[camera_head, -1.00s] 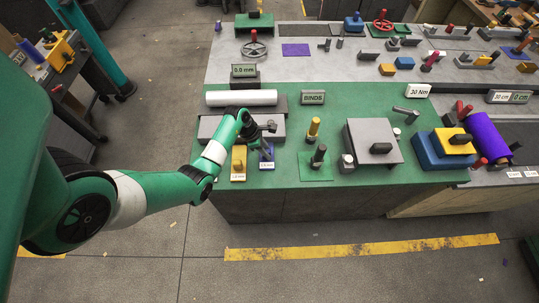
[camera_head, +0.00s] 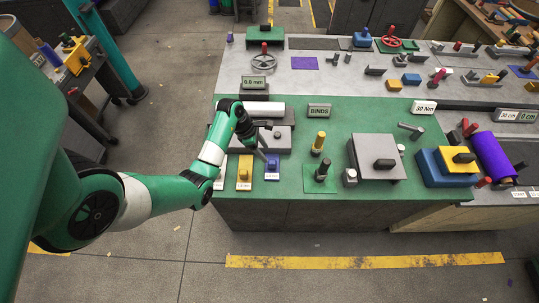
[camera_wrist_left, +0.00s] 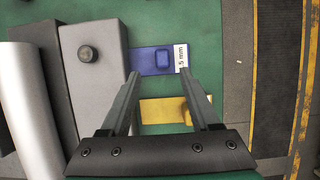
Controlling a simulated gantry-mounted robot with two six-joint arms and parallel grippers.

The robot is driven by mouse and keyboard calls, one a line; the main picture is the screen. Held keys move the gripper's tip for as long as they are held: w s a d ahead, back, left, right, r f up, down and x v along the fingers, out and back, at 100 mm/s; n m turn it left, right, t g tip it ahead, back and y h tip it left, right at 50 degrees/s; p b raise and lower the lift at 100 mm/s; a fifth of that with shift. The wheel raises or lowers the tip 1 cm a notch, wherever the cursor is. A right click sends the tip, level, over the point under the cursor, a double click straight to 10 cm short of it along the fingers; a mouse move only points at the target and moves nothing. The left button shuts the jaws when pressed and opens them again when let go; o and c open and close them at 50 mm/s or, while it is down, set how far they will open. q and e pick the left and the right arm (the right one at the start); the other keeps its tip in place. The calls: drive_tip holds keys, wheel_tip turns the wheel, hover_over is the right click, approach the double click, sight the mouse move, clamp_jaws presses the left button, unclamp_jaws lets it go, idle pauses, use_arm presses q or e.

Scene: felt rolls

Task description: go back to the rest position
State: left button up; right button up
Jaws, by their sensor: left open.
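My left gripper (camera_head: 262,150) is open and empty. In the head view it hangs over the front right part of a grey block on the green bench, just behind a small blue block (camera_head: 272,166). In the left wrist view the two fingers of the left gripper (camera_wrist_left: 160,78) stand apart, with nothing between them. The blue block (camera_wrist_left: 152,60) shows beyond their tips, and a yellow block (camera_wrist_left: 165,110) shows between and behind the fingers. My right gripper is in neither view.
A white roll (camera_head: 268,109) lies behind the grey block (camera_head: 272,140).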

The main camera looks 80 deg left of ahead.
use_arm(q)
drive_tip(key=v, duration=0.3)
idle(0.5)
